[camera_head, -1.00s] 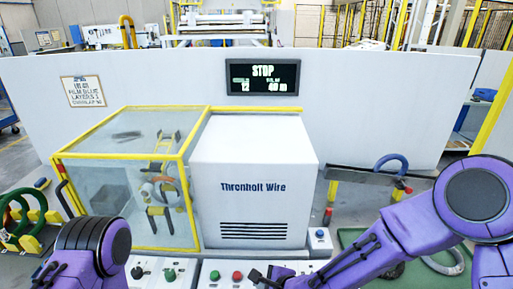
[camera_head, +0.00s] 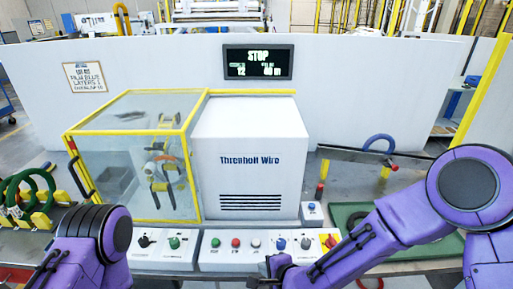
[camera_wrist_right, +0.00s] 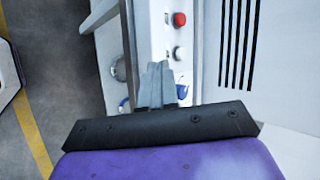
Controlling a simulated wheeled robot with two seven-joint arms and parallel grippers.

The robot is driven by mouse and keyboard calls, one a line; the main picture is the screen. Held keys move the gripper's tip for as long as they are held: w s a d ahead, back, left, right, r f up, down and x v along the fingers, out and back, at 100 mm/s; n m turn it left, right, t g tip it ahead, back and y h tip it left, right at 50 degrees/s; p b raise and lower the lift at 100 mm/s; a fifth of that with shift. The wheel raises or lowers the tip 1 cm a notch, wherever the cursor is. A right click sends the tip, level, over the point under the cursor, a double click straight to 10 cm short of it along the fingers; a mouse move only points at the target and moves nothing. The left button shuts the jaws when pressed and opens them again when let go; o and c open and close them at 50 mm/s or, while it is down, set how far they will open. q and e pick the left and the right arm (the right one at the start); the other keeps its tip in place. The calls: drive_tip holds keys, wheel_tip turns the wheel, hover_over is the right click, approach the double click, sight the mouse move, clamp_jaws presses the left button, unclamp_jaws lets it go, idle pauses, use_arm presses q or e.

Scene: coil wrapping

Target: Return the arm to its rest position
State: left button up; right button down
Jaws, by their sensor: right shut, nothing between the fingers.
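My right arm (camera_head: 370,240) crosses the lower right of the head view. Its gripper (camera_head: 270,270) is low in the middle, in front of the button panel (camera_head: 212,264). In the right wrist view, the gripper fingers (camera_wrist_right: 158,78) are together, with nothing between them. They point toward the panel (camera_wrist_right: 158,30), whose red button (camera_wrist_right: 180,19) shows there. I cannot tell the gap to the panel. My left arm (camera_head: 85,250) shows at the lower left; its gripper is not visible.
Green coils (camera_head: 28,190) sit at the left. A green mat (camera_head: 350,215) lies at the right, and a blue coil (camera_head: 379,142) stands behind it.

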use_arm(q)
wheel_tip(320, 180, down, 10)
drive_tip(key=b, duration=0.9)
drive_tip(key=shift+s+r+b, duration=0.15)
drive_tip(key=shift+s+b, duration=0.05)
drive_tip(key=shift+b, duration=0.2)
use_arm(e)
drive_tip(key=s+d+f+n+g+h, duration=0.4)
drive_tip(key=s+d+f+n+h, duration=0.3)
drive_tip(key=s+d+f, duration=1.8)
drive_tip(key=d+f+h, duration=0.1)
drive_tip(key=d, duration=0.1)
drive_tip(key=shift+s+d+n+g+h, duration=0.4)
use_arm(q)
drive_tip(key=shift+c, duration=0.3)
drive_tip(key=shift+w, duration=0.1)
use_arm(e)
drive_tip(key=shift+s, duration=0.1)
